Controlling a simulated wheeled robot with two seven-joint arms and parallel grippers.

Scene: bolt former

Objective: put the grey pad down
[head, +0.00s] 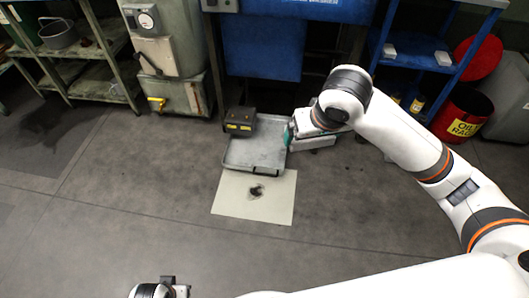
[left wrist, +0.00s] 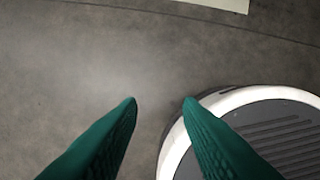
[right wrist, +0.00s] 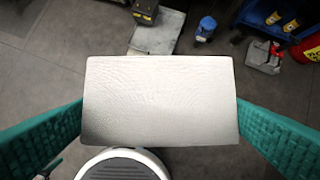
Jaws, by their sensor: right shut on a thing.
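The grey pad (right wrist: 160,102) is a flat, pale rectangle with a fine texture. In the right wrist view it spans the gap between the two green fingers of my right gripper, which is shut on its side edges and holds it above the floor. In the head view the right gripper (head: 291,134) is at the right side of the metal tray (head: 268,168); I cannot clearly make out the pad there. My left gripper (left wrist: 160,101) is open and empty over bare floor, with its fingertips apart. Only part of it shows at the head view's bottom edge.
A beige sheet (head: 230,203) with a dark stain lies in front of the tray. A black box with yellow labels (head: 240,122) is at the tray's back left. A blue shelf (head: 415,58) and red bin (head: 462,115) stand back right. The floor at left and front is clear.

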